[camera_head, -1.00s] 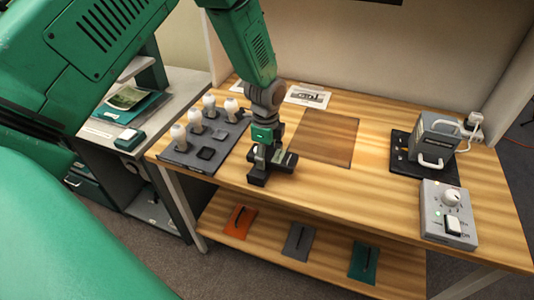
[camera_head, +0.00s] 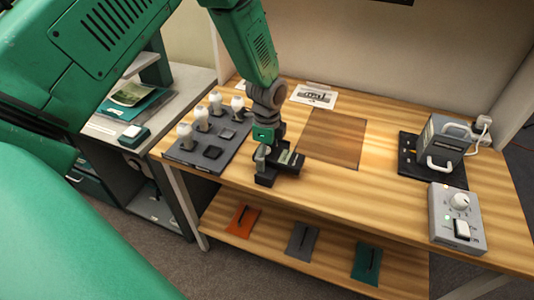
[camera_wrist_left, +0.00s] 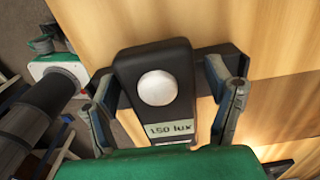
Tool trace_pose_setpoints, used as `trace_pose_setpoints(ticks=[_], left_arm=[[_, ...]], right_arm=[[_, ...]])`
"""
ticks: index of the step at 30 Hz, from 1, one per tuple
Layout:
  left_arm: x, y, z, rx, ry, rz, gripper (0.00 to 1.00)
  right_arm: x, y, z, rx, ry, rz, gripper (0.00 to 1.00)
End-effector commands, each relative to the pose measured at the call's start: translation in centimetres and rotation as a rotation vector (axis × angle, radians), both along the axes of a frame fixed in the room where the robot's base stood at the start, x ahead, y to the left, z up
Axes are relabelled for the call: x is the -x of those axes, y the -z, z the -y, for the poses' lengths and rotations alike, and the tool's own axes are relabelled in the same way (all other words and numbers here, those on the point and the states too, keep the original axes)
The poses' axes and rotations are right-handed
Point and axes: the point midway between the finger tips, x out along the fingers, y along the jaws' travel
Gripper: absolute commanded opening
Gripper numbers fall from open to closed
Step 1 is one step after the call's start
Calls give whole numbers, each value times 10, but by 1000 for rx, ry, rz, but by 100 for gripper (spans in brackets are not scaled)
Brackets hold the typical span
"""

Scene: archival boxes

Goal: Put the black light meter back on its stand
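The black light meter (camera_wrist_left: 152,62) has a white dome and a display reading "150 lux". In the left wrist view it lies between the two fingers of my left gripper (camera_wrist_left: 168,95). The left finger is close beside it, and a gap shows at the right finger, so the gripper looks open around it. A wider black part behind the meter (camera_wrist_left: 228,56) looks like its stand; I cannot tell whether the meter is seated on it. In the head view my left gripper (camera_head: 266,163) is low at the table's front edge, over black parts. My right gripper is not in view.
A dark tray with several white bulbs (camera_head: 211,153) stands left of the gripper. A brown panel (camera_head: 333,138) lies to its right. A grey device (camera_head: 437,140) on a black mat and a grey control box (camera_head: 456,217) stand farther right. The wooden table (camera_head: 370,190) is clear between them.

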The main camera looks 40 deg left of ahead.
Motion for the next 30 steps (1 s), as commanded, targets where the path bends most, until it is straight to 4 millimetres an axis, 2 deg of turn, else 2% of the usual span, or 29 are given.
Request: trace_pose_setpoints(ticks=[5,12,18,24,30], left_arm=[[-2,-18,0,0,0,5,73],[-1,-72,0,-1,-1,9,73],[-1,-109,-1,-1,1,7,73],[-1,-127,-1,-1,1,4,73],[-1,-129,-1,-2,0,3,73]], right_arm=[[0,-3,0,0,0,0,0],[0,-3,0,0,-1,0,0],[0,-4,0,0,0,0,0],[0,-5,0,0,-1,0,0],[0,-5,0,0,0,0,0]])
